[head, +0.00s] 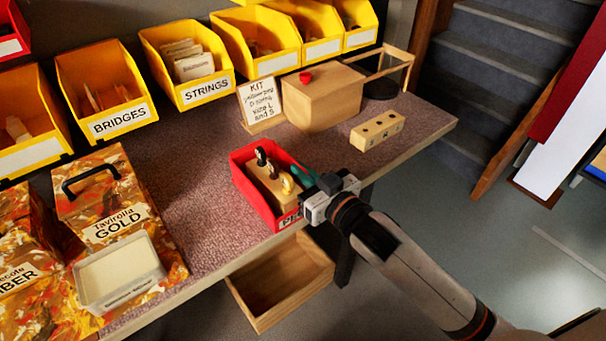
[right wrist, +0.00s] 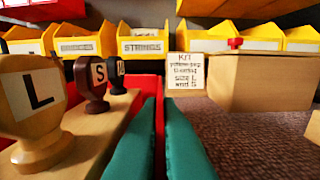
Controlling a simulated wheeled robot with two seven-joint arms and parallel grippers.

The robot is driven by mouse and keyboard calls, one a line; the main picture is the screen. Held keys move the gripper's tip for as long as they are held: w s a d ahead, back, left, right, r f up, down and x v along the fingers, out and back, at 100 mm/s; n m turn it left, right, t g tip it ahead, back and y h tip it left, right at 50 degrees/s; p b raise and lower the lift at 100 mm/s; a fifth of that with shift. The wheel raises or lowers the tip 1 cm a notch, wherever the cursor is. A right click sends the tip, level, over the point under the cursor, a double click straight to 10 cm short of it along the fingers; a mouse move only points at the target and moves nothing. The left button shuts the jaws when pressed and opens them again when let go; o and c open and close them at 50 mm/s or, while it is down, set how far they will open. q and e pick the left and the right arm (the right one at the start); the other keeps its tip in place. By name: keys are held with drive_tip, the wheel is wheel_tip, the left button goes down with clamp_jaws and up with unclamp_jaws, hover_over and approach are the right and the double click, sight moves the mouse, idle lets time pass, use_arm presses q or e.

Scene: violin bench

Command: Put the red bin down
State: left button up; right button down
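The red bin (head: 251,198) is at the front edge of the bench, with a wooden block (head: 268,184) inside it. Dark and light knobbed pegs stand in the block; the right wrist view shows letters such as L and S on them. My right gripper (head: 303,177) is at the bin's right wall. In the right wrist view its two teal fingers (right wrist: 160,125) stand close on either side of the red wall, shut on it. I cannot tell whether the bin's underside touches the bench. The bin's front label is partly hidden by my gripper. My left gripper is not in view.
The bench top (head: 190,175) is clear left of the bin. A KIT card (head: 260,102), a wooden box (head: 322,98) and a drilled block (head: 377,131) stand behind it. Yellow bins (head: 186,65) line the back. An open wooden drawer (head: 280,285) juts out below.

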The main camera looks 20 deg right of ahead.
drive_tip(key=shift+r, duration=0.1)
drive_tip(key=c, duration=1.6)
unclamp_jaws()
drive_tip(key=shift+c, duration=0.2)
